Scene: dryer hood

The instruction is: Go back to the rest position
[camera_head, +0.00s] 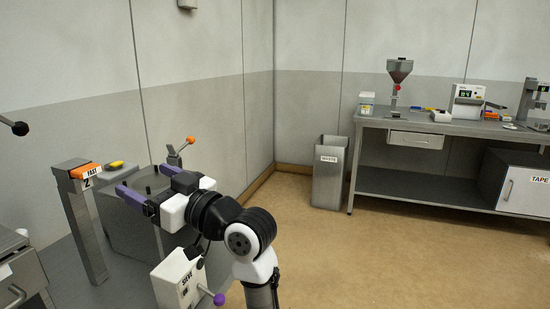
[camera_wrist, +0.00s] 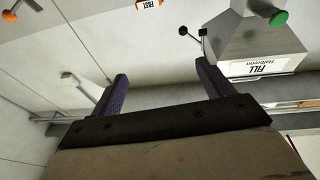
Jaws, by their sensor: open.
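My gripper (camera_head: 143,180) is in the left half of the head view, at the end of my white and black arm. Its two purple fingers are spread apart, with nothing held between them. In the head view it is over or in front of a grey metal box (camera_head: 133,228); the height gap cannot be told. In the wrist view my gripper (camera_wrist: 161,75) also shows open and empty, with a pale wall behind the fingers.
An orange-topped post (camera_head: 85,225) marked FAST and a white SEW box (camera_head: 178,281) with a purple knob stand near my arm. A FILL unit (camera_wrist: 262,45) shows in the wrist view. A waste bin (camera_head: 328,180) and workbench (camera_head: 440,126) stand right, beyond clear floor.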

